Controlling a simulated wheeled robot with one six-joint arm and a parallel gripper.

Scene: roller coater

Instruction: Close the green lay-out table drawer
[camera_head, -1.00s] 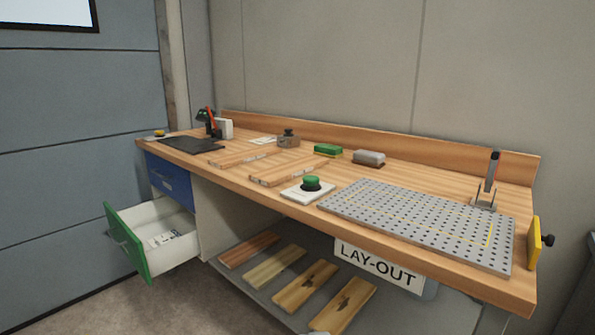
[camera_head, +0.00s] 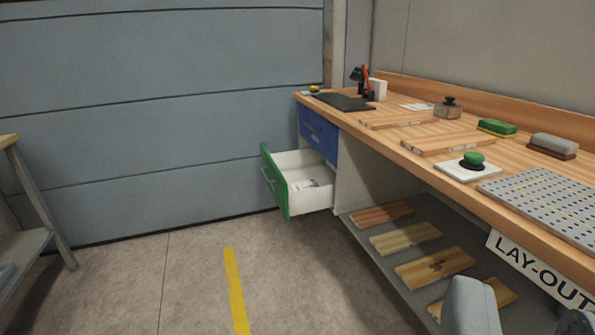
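The green drawer (camera_head: 275,182) of the lay-out table (camera_head: 398,155) stands pulled out, under a closed blue drawer (camera_head: 318,134). Its green front has a pale bar handle (camera_head: 267,178) and faces left. Its white inside (camera_head: 318,165) is open to view and holds a few small pale items. My gripper (camera_head: 525,318) shows only as grey finger parts at the bottom right edge, with a gap between them. It is well apart from the drawer, and most of it is cut off by the frame.
The concrete floor (camera_head: 195,280) left of and in front of the drawer is clear, with a yellow stripe (camera_head: 235,290). Another table (camera_head: 35,200) stands at the left edge. A lower shelf with several wooden boards (camera_head: 405,238) lies under the lay-out table. A grey panelled wall (camera_head: 150,100) is behind.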

